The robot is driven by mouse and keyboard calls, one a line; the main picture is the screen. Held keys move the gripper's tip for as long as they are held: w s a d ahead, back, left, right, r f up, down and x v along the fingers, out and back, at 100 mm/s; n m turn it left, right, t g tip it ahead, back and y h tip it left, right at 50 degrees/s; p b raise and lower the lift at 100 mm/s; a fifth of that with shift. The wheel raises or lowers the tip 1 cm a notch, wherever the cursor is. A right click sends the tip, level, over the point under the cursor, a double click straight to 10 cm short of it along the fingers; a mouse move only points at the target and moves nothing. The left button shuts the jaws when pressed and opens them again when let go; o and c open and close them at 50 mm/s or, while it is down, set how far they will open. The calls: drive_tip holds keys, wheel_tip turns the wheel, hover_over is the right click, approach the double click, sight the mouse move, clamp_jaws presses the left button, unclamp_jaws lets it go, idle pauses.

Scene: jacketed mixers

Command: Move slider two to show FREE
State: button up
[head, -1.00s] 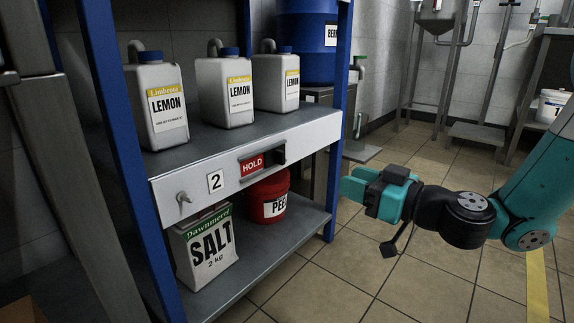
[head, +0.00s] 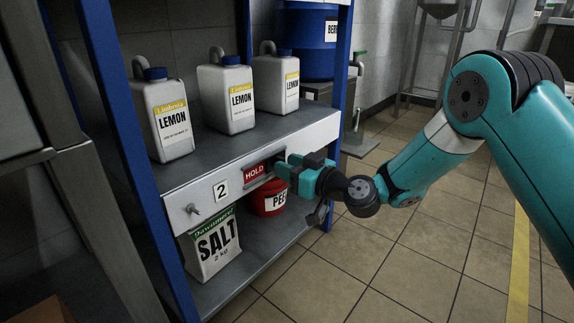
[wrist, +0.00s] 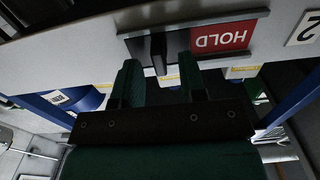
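Slider two is set in the white shelf front beside the number plate "2" (head: 220,190). Its window shows the red HOLD label (head: 254,172). In the wrist view, which is upside down, the HOLD label (wrist: 220,38) is right of the slider's dark tab (wrist: 158,52). My gripper (head: 284,167) is at the right part of the slider in the head view, hiding the tab there. In the wrist view my gripper (wrist: 158,70) is open, with one finger on each side of the tab and gaps visible. I cannot tell whether either finger touches it.
Several white LEMON jugs (head: 225,98) stand on the shelf above. A SALT bag (head: 215,245) and a red bucket (head: 268,202) are on the lower shelf. A small key-like knob (head: 192,209) sticks out left of the number. The tiled floor (head: 420,255) at right is clear.

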sight(253, 172)
drive_tip(key=shift+w+a, duration=0.3)
drive_tip(key=shift+a, duration=0.05)
drive_tip(key=shift+c, duration=0.4)
clamp_jaws()
drive_tip(key=shift+s+a+b, duration=0.2)
drive_tip(key=shift+s+a, duration=0.5)
drive_tip(key=shift+s, duration=0.25)
drive_tip(key=shift+s+a+b, duration=0.2)
drive_tip(key=shift+s+a, duration=0.5)
drive_tip(key=shift+s, duration=0.2)
drive_tip(key=shift+s+a+b, duration=0.2)
drive_tip(key=shift+s+a, duration=0.5)
drive_tip(key=shift+s, duration=0.25)
drive_tip(key=shift+o, duration=0.4)
unclamp_jaws()
